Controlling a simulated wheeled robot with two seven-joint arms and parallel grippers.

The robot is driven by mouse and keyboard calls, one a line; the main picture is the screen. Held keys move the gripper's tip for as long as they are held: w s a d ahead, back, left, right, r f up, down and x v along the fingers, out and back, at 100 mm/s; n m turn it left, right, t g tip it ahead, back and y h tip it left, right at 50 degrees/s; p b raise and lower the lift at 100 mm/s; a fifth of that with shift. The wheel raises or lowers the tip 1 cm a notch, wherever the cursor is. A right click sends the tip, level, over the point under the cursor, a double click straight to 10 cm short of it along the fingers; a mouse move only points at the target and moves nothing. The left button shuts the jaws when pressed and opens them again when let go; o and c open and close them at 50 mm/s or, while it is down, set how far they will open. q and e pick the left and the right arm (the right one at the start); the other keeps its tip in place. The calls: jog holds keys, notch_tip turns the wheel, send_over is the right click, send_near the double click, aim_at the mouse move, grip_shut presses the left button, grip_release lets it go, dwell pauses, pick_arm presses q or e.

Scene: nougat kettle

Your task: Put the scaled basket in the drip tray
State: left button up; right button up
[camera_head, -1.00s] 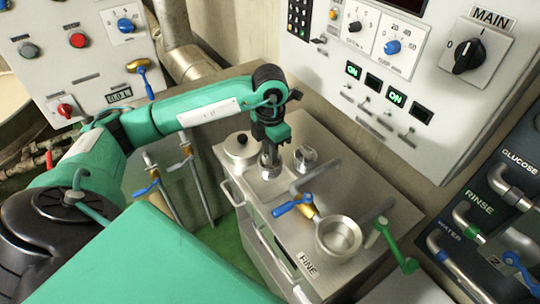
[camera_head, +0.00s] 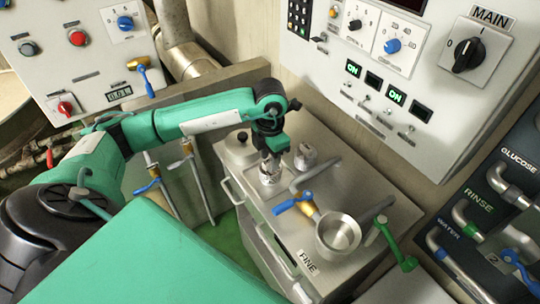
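My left gripper (camera_head: 271,160) points down over the left part of the steel counter. Its fingers close around a small, pale, speckled metal cup, which looks like the scaled basket (camera_head: 270,178). The basket is upright, low over or on the drip tray (camera_head: 262,191), a pale shallow recess in the counter top; I cannot tell whether it touches the bottom. The fingertips and part of the basket are hard to make out. My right gripper is not in view.
A similar small metal cylinder (camera_head: 305,156) stands just right of the gripper. A lidded round pot (camera_head: 240,147) is behind left. A blue-handled valve (camera_head: 294,202), a round metal cup (camera_head: 339,234) and a green crank (camera_head: 398,246) are at the front right.

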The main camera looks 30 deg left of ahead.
aim_at(270, 160)
pick_arm(q)
jog(key=shift+r, duration=0.2)
jog(key=shift+w+r, duration=0.1)
jog(key=shift+r, duration=0.2)
notch_tip(270, 160, up, 7)
jog(key=shift+b, duration=0.85)
jog(key=shift+r+b, duration=0.3)
jog(key=shift+r, duration=1.85)
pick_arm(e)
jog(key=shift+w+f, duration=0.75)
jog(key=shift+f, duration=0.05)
